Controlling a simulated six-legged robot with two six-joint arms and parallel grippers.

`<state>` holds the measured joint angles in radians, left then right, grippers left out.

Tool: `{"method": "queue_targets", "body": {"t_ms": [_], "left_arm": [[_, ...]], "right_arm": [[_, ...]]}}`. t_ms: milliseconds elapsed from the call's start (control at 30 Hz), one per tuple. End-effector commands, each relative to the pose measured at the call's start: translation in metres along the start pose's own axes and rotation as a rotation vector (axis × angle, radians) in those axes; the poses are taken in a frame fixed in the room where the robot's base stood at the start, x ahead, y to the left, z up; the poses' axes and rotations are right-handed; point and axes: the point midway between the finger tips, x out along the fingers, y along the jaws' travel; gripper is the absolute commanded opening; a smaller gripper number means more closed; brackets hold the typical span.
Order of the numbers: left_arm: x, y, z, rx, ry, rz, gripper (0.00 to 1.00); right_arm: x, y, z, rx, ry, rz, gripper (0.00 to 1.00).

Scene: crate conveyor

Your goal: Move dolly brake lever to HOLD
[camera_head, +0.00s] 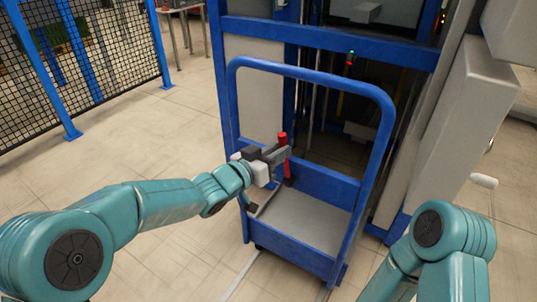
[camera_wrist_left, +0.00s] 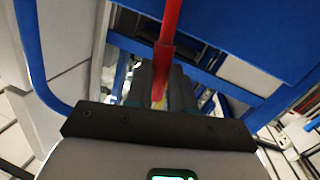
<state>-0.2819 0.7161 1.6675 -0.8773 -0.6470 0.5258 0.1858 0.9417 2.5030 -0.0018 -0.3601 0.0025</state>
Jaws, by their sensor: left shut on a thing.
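The red brake lever (camera_head: 282,138) stands near upright at the left side of the blue dolly (camera_head: 310,75). My left gripper (camera_head: 279,158) reaches in from the left and is shut on the lever below its red top. In the left wrist view the red lever (camera_wrist_left: 169,25) runs down to between the dark fingers of my left gripper (camera_wrist_left: 160,85). No HOLD marking can be read in either view. My right arm shows at the lower right of the head view, but its gripper is out of view.
The dolly's grey deck (camera_head: 300,222) is empty. A blue-framed lift or conveyor bay (camera_head: 330,27) stands right behind the dolly. A black mesh fence (camera_head: 110,40) with blue posts is at the back left. The tiled floor (camera_head: 120,150) at left is clear.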

Motion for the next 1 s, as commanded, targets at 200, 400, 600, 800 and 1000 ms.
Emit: {"method": "queue_targets", "body": {"t_ms": [200, 400, 600, 800, 1000], "left_arm": [[0.003, 0.013, 0.0, 0.115, -0.018, -0.009, 0.0], [0.004, 0.019, 0.0, 0.172, -0.03, -0.016, 0.0], [0.004, 0.021, 0.0, 0.194, -0.035, -0.018, 0.0], [0.005, 0.022, 0.0, 0.198, -0.036, -0.018, 0.0], [0.005, 0.022, 0.0, 0.198, -0.036, -0.017, 0.39]], "right_arm": [[0.009, 0.005, -0.003, 0.006, 0.006, 0.001, 0.53], [0.011, 0.006, -0.004, 0.009, 0.009, 0.001, 0.53], [0.012, 0.007, -0.004, 0.01, 0.01, 0.001, 0.53], [0.012, 0.007, -0.004, 0.01, 0.01, 0.001, 0.53], [0.012, 0.007, -0.004, 0.01, 0.01, 0.001, 0.53]]}}
